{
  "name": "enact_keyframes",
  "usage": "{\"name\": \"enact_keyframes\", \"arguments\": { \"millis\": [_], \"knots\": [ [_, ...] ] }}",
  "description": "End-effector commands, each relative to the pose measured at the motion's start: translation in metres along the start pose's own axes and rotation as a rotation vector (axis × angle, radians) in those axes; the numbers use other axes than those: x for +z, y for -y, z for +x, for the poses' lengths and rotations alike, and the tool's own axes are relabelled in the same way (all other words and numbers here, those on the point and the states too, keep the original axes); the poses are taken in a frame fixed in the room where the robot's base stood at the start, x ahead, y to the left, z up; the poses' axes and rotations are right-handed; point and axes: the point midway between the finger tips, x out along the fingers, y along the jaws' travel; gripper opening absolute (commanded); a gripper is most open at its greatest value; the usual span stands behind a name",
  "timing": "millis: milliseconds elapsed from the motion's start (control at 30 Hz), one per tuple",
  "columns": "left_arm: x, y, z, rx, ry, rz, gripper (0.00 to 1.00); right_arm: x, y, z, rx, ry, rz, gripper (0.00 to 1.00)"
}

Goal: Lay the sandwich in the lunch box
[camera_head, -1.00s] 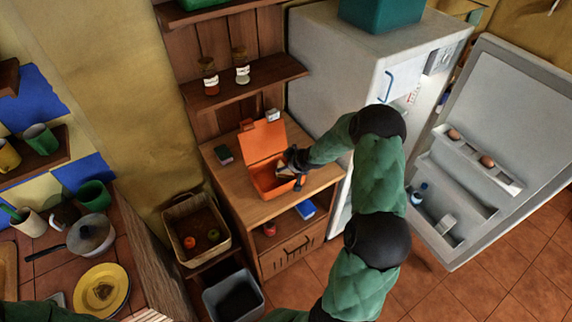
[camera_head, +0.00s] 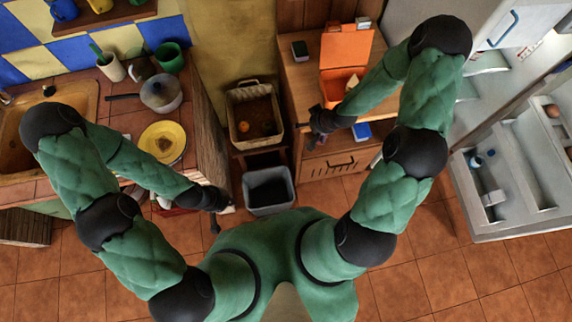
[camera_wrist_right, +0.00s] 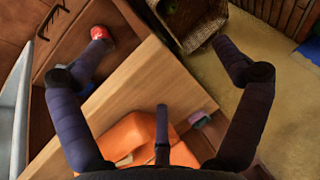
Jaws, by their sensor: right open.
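The orange lunch box (camera_head: 328,88) stands on the wooden counter with its lid (camera_head: 346,46) raised. A pale tan wedge, apparently the sandwich (camera_head: 352,84), shows inside it, partly hidden by my right arm. In the right wrist view the box (camera_wrist_right: 130,132) is at the bottom, with a pale bit in it, partly covered by the gripper. My right gripper (camera_head: 320,124) is in front of the box at the counter's front edge. Its fingers are spread and empty in the wrist view (camera_wrist_right: 163,45). My left gripper (camera_head: 217,208) hangs low, left of the grey bin; its fingers are unclear.
A wicker basket (camera_head: 238,126) and a grey bin (camera_head: 268,190) stand left of the counter. A small dark box (camera_head: 300,50) is beside the lunch box. The fridge door (camera_head: 500,170) hangs open at right. A yellow plate (camera_head: 150,152) lies on the left counter.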

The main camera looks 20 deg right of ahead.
Motion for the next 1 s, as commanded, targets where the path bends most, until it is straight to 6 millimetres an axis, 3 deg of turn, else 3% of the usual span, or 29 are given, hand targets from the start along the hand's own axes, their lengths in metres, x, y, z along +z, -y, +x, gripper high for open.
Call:
{"name": "enact_keyframes", "arguments": {
  "millis": [33,100,200,300,400,533,800,1000],
  "knots": [
    [0.000,0.000,0.000,0.000,0.000,0.000,0.00,0.034,0.027,0.011,-0.026,0.068,0.015,0.98],
    [0.000,0.000,0.000,0.000,0.000,0.000,0.00,0.076,0.055,0.020,-0.042,0.149,0.040,0.98],
    [0.000,0.000,0.000,0.000,0.000,0.000,0.00,0.130,0.082,0.022,-0.042,0.253,0.066,0.98],
    [0.000,0.000,0.000,0.000,0.000,0.000,0.00,0.170,0.096,0.019,-0.028,0.329,0.080,0.98],
    [0.000,0.000,0.000,0.000,0.000,0.000,0.00,0.193,0.103,0.015,-0.014,0.373,0.087,0.98],
    [0.000,0.000,0.000,0.000,0.000,0.000,0.00,0.202,0.105,0.013,-0.007,0.392,0.090,0.98],
    [0.000,0.000,0.001,0.000,0.000,0.000,0.00,0.202,0.104,0.014,-0.007,0.390,0.091,0.98],
    [-0.001,0.006,0.017,0.000,0.000,0.000,0.00,0.208,0.099,0.029,-0.007,0.390,0.091,0.98]
  ]
}}
